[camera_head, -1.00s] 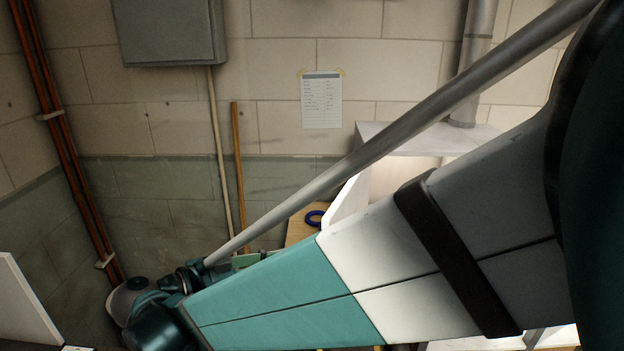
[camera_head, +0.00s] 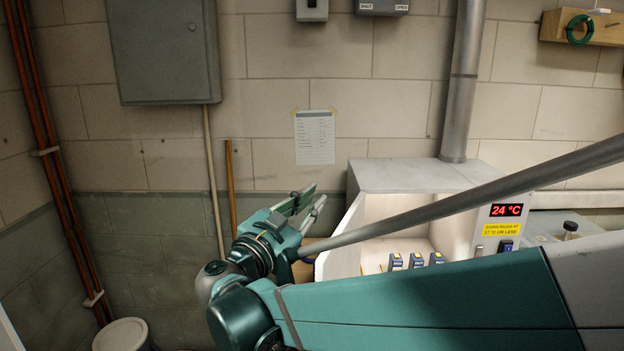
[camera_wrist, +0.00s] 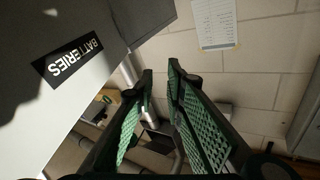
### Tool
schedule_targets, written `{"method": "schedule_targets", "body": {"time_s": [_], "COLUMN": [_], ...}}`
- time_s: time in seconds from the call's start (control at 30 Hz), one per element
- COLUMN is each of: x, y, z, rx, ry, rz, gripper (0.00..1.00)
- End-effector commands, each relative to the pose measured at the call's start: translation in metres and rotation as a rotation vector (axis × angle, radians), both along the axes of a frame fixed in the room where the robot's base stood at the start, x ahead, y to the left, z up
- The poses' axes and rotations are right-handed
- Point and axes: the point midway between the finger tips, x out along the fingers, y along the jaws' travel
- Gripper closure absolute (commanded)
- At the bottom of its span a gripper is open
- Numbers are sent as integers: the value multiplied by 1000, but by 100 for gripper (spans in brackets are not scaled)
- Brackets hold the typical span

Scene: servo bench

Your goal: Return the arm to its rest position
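My arm crosses the right and lower part of the head view. My gripper (camera_head: 315,197) is at its left end, raised in front of the back wall and pointing up and to the right. In the wrist view, the two green-padded fingers of my gripper (camera_wrist: 160,72) stand apart with nothing held between them. The gripper is open and clear of the wall sheet and the cabinet in the head view. Much of the bench is hidden behind my arm.
A white open-fronted cabinet (camera_head: 412,178) with a 24 °C display (camera_head: 506,210) and several small blue-topped units stands behind my arm. A grey wall box (camera_head: 163,50) and paper sheet (camera_head: 314,137) hang behind. A panel labelled BATTERIES (camera_wrist: 75,58) fills the wrist view's left.

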Motion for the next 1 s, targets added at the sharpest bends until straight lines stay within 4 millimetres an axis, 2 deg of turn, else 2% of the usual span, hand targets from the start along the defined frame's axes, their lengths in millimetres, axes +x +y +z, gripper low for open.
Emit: {"method": "schedule_targets", "body": {"time_s": [0.03,0.2,0.4,0.7,1.0], "x": [7,26,38,43,39], "y": [-9,-23,-33,-45,-60], "z": [17,64,102,128,127], "rx": [-6,-32,-67,-118,-157], "ry": [-29,-118,-169,-161,-74], "rz": [26,145,275,440,577], "gripper": [87,87,87,87,87]}}
